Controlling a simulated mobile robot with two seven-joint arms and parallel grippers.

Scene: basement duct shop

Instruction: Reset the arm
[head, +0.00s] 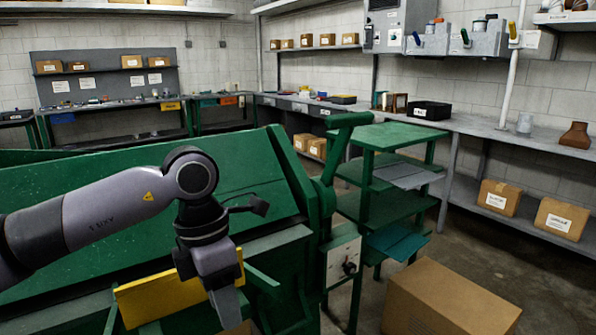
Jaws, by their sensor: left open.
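My left arm comes in from the left and bends downward at the wrist. My left gripper (222,290) points down in front of the green machine (262,175), close to a yellow plate (158,297) on its front. From this angle the gripper overlaps the right part of the plate; I cannot tell whether they touch. The gripper is open, and I see nothing held between its fingers. My right arm and gripper are not in view.
A control box (343,265) sits on the machine's right end. A green shelf stand (400,137) with metal sheets is beside it. A cardboard box (445,302) stands on the floor at lower right. Workbenches line the walls. Some floor is free at right.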

